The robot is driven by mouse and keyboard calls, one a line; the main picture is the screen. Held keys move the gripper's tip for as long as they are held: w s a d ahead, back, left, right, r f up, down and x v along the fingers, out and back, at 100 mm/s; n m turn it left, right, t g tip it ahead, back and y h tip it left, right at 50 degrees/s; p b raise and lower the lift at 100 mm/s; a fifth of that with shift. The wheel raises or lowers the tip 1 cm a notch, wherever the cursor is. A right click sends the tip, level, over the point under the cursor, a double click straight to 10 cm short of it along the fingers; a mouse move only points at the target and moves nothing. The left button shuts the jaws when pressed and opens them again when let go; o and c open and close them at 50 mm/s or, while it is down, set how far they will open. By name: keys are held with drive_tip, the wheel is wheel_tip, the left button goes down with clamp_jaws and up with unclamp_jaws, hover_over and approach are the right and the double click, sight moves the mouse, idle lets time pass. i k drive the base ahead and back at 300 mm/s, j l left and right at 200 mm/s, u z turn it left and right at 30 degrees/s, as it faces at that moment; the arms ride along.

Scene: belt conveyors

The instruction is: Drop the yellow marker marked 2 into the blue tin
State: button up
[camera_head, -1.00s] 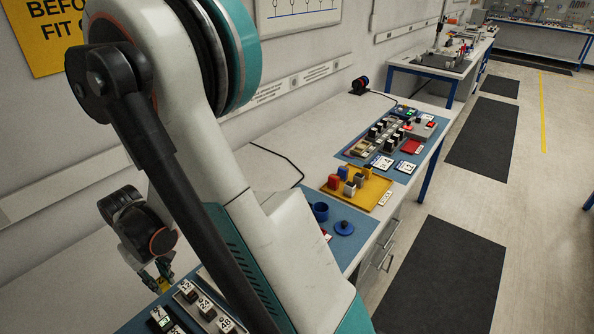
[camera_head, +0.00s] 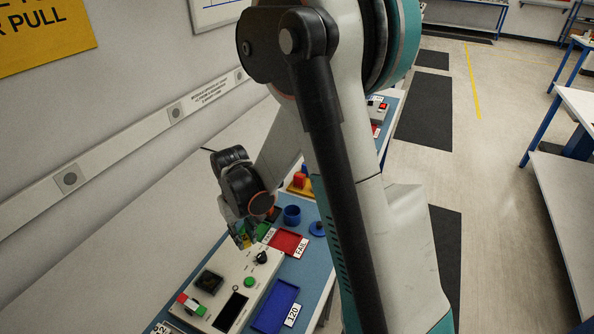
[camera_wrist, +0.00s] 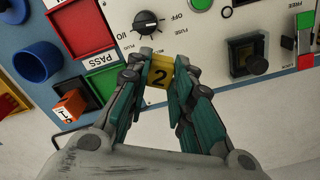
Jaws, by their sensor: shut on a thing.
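My gripper (camera_wrist: 158,86) is shut on the yellow marker (camera_wrist: 160,72), whose black 2 faces the wrist camera. In the head view my gripper (camera_head: 244,238) hangs over the far edge of a control panel, left of the blue tin. The blue tin (camera_wrist: 37,62) is round and open at the top, at the left of the wrist view. It also shows in the head view (camera_head: 291,216), upright on the blue mat. The marker is apart from the tin.
An orange block marked 1 (camera_wrist: 70,104) is beside the green PASS tray (camera_wrist: 82,88). A red tray (camera_head: 289,242), a blue lid (camera_head: 317,228) and a blue tray (camera_head: 277,306) lie near the tin. The control panel (camera_head: 222,268) has raised knobs and buttons.

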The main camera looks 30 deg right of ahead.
sight(292, 221)
drive_tip(key=i+l, duration=0.1)
drive_tip(key=l, duration=0.3)
drive_tip(key=i+l, duration=0.1)
drive_tip(key=l, duration=0.3)
drive_tip(key=i+l, duration=0.1)
drive_tip(key=l, duration=0.3)
drive_tip(key=i+l, duration=0.1)
drive_tip(key=l, duration=0.3)
drive_tip(key=i+l, duration=0.1)
drive_tip(key=l, duration=0.3)
drive_tip(key=i+l, duration=0.1)
drive_tip(key=l, duration=0.3)
